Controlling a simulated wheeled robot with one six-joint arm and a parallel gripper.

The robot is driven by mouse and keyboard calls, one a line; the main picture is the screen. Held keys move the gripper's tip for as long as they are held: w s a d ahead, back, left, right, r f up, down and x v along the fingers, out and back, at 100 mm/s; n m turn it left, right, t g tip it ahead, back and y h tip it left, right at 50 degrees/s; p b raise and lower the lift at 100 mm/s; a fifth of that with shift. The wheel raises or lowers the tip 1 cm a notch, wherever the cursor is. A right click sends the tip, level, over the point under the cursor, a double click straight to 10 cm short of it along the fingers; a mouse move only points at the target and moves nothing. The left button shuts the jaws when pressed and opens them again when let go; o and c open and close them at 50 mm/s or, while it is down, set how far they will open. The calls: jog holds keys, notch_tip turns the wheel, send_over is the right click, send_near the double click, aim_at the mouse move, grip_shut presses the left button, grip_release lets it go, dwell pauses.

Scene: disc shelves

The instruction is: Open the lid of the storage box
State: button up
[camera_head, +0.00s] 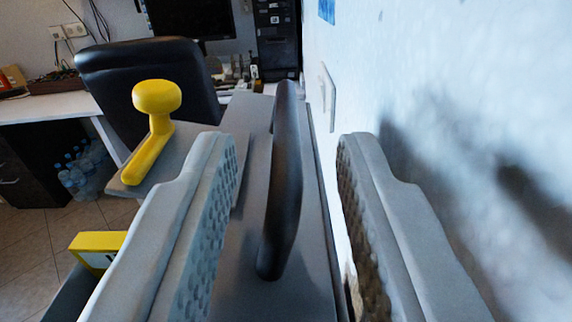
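The storage box's lid (255,295) is a flat grey surface below and ahead of my gripper. A dark curved handle (285,190) stands on it and runs away from me. My gripper (285,150) is open, with one grey textured finger on each side of the handle in the picture. A clear gap shows between the handle and each finger, so I see no contact. The lid looks shut, but its edges and the box's body are mostly hidden by the fingers.
A yellow knob on a stalk (155,120) stands on a grey surface at the left. A yellow-topped object (97,247) is at the lower left. A white wall (420,70) is close at the right. A dark chair (150,70) and a desk (45,107) are behind.

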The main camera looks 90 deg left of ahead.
grip_shut()
jog(key=shift+s+r, duration=0.2)
jog(key=shift+s, duration=0.35)
jog(key=shift+s+r, duration=0.2)
jog(key=shift+s, duration=0.3)
grip_release()
jog(key=d, duration=1.7)
jog(key=shift+s+d, duration=0.2)
jog(key=shift+s, duration=0.15)
